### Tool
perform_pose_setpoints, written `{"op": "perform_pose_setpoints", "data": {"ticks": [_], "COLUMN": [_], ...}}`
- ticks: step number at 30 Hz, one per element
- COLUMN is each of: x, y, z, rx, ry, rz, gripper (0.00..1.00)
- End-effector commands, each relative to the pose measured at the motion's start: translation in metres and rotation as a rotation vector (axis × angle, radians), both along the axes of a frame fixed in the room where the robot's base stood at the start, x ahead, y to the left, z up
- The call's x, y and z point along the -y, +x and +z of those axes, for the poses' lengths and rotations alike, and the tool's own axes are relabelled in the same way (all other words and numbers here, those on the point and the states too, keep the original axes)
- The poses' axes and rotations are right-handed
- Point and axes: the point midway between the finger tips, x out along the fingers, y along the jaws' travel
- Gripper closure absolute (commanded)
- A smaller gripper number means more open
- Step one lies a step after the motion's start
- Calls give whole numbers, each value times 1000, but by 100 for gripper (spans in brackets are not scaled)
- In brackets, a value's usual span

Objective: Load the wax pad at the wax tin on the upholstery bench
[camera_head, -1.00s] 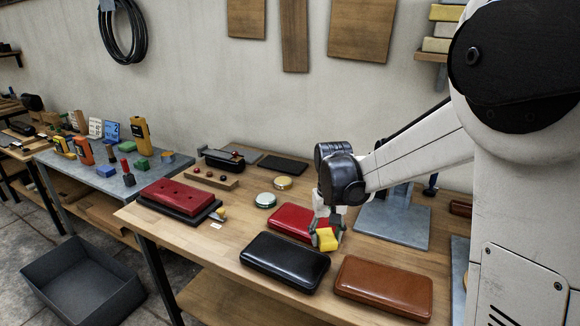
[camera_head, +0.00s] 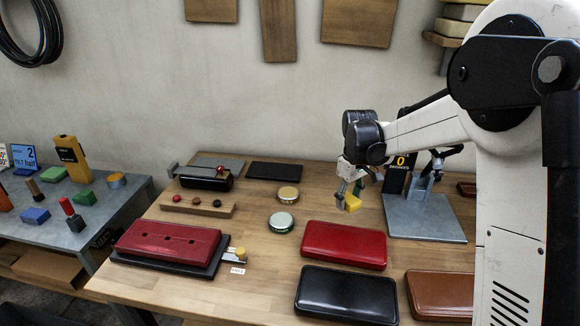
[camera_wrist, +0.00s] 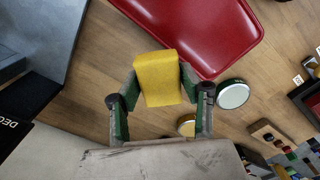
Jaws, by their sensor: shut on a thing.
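My gripper (camera_head: 349,196) is shut on a yellow pad (camera_head: 353,203), held above the bench right of the two round tins. In the wrist view the yellow pad (camera_wrist: 157,78) sits between the green-sided fingers (camera_wrist: 158,88). A tin with a yellowish top (camera_head: 288,194) stands at mid-bench. A tin with a pale greenish-white top (camera_head: 281,222) is just in front of it. Both also show in the wrist view, the pale one (camera_wrist: 233,94) clearly and the yellowish one (camera_wrist: 187,126) partly behind a finger. I cannot tell which is the wax tin.
Red (camera_head: 344,244), black (camera_head: 346,294) and brown (camera_head: 440,293) cushions lie at the front. A grey stand (camera_head: 425,217) is right of my gripper. A red holed pad (camera_head: 170,241) and a wooden knob strip (camera_head: 198,205) lie left. Bare wood surrounds the tins.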

Motion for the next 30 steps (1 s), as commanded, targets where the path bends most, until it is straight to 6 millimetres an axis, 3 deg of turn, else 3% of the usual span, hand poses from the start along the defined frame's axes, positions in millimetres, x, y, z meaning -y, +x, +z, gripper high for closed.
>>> {"op": "perform_pose_setpoints", "data": {"ticks": [1,6,15,21,30], "x": [-13,-54,-133,-171,-188], "y": [16,61,122,143,151], "z": [4,6,3,-1,-6], "rx": [0,-1,-1,-2,-2], "ry": [0,0,0,1,1], "rz": [101,481,1135,1447,1589], "gripper": [82,82,82,82,82]}}
